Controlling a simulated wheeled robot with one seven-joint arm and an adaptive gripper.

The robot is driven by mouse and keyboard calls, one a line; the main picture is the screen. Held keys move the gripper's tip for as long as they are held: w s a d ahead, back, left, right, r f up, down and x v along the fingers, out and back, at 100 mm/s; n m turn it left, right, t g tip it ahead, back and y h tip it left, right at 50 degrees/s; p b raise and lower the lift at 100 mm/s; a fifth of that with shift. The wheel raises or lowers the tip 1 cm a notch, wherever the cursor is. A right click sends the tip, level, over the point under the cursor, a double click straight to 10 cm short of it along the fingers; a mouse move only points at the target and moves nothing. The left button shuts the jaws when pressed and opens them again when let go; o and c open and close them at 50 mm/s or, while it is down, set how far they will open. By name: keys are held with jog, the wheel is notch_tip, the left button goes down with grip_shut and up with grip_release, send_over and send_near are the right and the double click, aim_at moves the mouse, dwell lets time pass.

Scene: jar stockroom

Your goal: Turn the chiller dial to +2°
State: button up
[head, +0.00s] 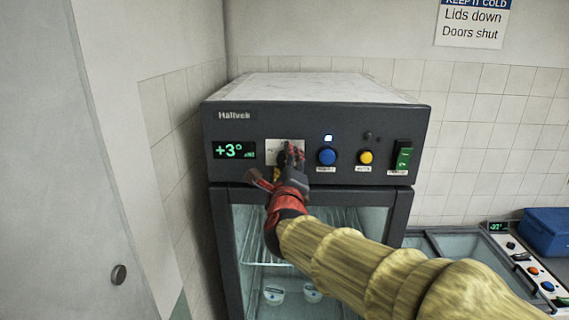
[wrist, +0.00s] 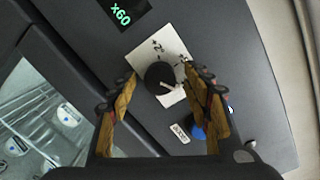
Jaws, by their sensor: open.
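The chiller (head: 320,115) is a dark-fronted cabinet with a glass door. Its green display (head: 234,151) reads +3°. The dial (wrist: 160,77) is a round black knob on a white marked plate (wrist: 150,52); its pale pointer line faces lower right in the wrist view. In the head view my gripper hides the dial, and only part of the plate (head: 272,148) shows. My gripper (head: 288,155) is at the panel in front of the dial. In the wrist view its open fingers (wrist: 160,72) stand on either side of the knob, with small gaps visible.
Right of the dial are a blue button (head: 327,156), a yellow button (head: 366,157) and a green rocker switch (head: 404,155). In the wrist view the right finger partly covers the blue button. A wall (head: 110,130) stands close on the left. A blue bin (head: 547,230) is at right.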

jog(key=shift+c, duration=1)
jog(key=c, duration=1)
jog(key=shift+o, duration=0.2)
